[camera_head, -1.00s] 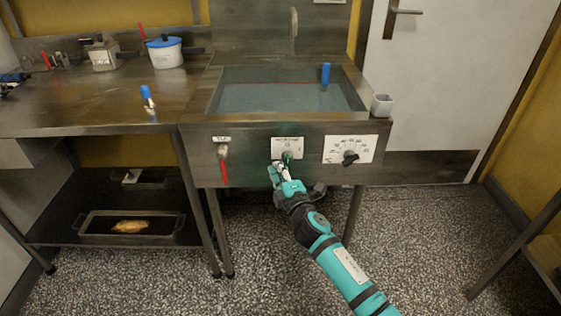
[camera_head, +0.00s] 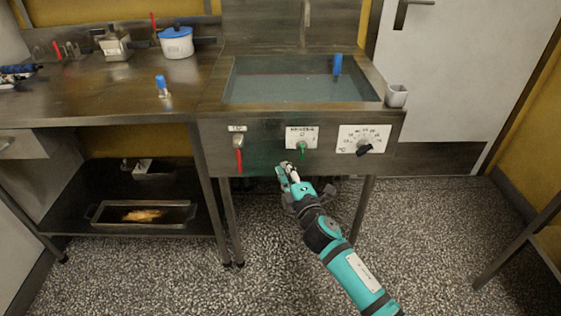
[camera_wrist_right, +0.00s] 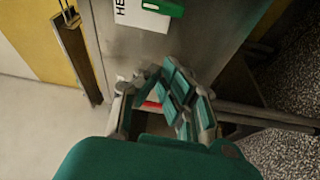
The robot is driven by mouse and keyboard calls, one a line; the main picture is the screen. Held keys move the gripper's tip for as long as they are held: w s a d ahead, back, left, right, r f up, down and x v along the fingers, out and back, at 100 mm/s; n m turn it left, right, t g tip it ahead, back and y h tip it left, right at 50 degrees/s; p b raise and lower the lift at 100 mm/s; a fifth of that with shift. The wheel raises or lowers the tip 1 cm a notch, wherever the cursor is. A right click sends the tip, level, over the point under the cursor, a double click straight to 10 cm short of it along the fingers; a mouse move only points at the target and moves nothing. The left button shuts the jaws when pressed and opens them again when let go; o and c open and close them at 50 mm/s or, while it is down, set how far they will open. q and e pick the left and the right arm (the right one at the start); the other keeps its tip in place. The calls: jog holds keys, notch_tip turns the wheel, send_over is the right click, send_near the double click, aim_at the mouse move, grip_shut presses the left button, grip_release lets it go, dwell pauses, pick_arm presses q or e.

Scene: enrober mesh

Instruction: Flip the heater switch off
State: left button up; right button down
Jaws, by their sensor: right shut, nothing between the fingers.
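The heater switch (camera_head: 301,148) is a small green handle below a white label plate (camera_head: 302,134) on the steel front of the water tank. Its green handle (camera_wrist_right: 163,6) also shows at the top of the right wrist view, by a plate with the letters "HE". In the head view the handle hangs roughly downward; its exact setting is too small to tell. My right gripper (camera_head: 287,169) is shut and empty, below and slightly left of the switch, apart from it. It also shows in the right wrist view (camera_wrist_right: 165,90). My left gripper is not in view.
A red-handled valve (camera_head: 239,157) is left of the switch, and a black dial (camera_head: 364,149) on a white scale is right. The water-filled tank (camera_head: 215,95) is above. A steel table (camera_head: 110,108) adjoins at left. Open speckled floor lies in front.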

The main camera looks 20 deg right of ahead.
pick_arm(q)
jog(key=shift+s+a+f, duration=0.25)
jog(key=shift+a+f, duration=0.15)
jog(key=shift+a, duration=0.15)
pick_arm(e)
jog(key=s, duration=0.5)
jog(key=shift+s, duration=0.1)
